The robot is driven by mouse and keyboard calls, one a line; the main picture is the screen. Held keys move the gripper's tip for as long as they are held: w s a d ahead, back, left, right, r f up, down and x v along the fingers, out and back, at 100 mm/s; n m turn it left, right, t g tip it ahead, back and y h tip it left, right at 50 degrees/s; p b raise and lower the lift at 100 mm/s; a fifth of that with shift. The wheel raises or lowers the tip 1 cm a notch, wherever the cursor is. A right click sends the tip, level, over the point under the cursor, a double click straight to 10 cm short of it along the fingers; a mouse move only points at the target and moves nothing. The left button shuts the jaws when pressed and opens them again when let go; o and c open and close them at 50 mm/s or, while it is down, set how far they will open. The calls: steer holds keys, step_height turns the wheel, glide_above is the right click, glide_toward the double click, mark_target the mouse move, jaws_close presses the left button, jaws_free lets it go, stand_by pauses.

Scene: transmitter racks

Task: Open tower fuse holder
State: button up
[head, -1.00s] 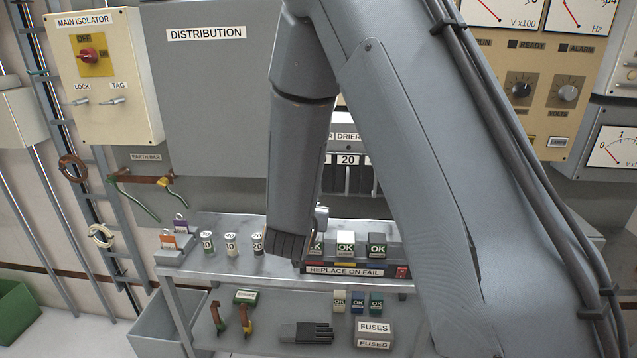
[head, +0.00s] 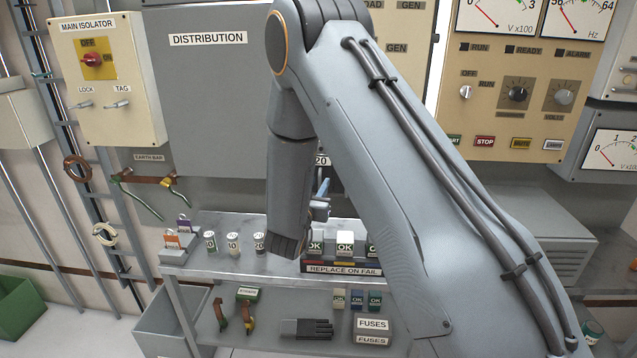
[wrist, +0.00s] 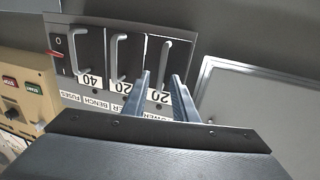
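In the wrist view, which is upside down, a row of dark fuse holders with pale handles sits on a grey panel. The tower fuse holder (wrist: 176,55) is the right-most, above a 20 label and the TOWER lettering. My gripper (wrist: 163,76) is open, and its two fingers point at the lower part of this holder. In the head view my gripper (head: 323,190) shows only partly beside my arm, which hides most of the fuse panel.
Next to it are another 20 holder (wrist: 124,55) and a 40 holder (wrist: 88,55), then a red switch (wrist: 57,45). Below the panel, a shelf (head: 210,262) carries fuses and an OK block row (head: 345,268). A grey distribution cabinet (head: 210,90) stands left.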

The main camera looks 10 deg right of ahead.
steer(key=shift+w, duration=0.15)
jaws_close()
stand_by(1.4)
